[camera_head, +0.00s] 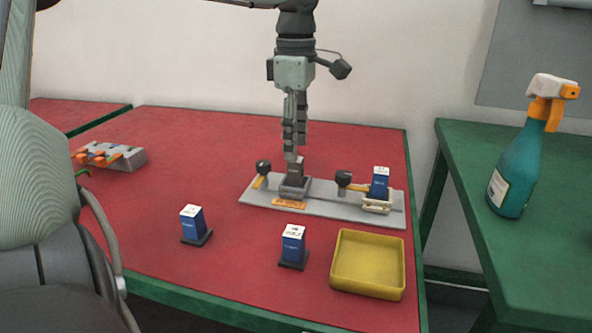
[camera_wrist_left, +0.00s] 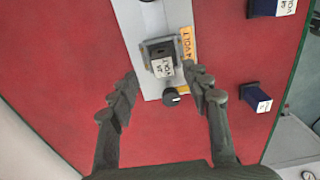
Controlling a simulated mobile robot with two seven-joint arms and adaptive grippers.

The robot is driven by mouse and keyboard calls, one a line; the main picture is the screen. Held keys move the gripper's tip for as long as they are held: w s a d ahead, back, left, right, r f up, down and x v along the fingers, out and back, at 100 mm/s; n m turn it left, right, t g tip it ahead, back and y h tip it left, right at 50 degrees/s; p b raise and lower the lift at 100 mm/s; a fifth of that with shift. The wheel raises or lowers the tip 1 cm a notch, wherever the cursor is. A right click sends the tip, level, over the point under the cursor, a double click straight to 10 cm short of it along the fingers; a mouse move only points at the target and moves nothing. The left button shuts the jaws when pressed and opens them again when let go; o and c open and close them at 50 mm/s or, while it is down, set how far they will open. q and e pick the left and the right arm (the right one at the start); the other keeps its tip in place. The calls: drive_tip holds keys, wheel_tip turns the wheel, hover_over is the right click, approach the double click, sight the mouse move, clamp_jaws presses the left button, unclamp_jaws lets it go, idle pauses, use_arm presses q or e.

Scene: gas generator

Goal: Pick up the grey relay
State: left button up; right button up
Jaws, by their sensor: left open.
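The grey relay (camera_head: 297,168) sits upright in the left socket of the grey test plate (camera_head: 330,206). In the left wrist view the relay (camera_wrist_left: 162,66) shows a white label reading a voltage. My left gripper (camera_head: 293,152) points straight down just above the relay, partly covering it in the head view. In the left wrist view its two fingers (camera_wrist_left: 160,73) are spread apart, one on each side of the relay, with clear gaps to it. Nothing is between them but the relay below. My right gripper is not in view.
A blue relay (camera_head: 380,182) sits in the plate's right socket. Two blue relays (camera_head: 193,222) (camera_head: 292,246) stand on the red table in front. A yellow tray (camera_head: 368,264) lies at front right. A spray bottle (camera_head: 518,160) stands on the green table. Black-knobbed levers (camera_head: 263,168) rise beside the sockets.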

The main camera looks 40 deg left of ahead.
sight(295, 166)
use_arm(q)
drive_tip(key=f, duration=0.4)
drive_tip(key=shift+s+d+f, duration=0.15)
drive_tip(key=shift+s+f, duration=0.1)
drive_tip(key=shift+f, duration=0.55)
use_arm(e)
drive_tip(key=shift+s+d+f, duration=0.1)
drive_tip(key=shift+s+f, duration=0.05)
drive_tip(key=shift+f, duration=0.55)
use_arm(q)
clamp_jaws()
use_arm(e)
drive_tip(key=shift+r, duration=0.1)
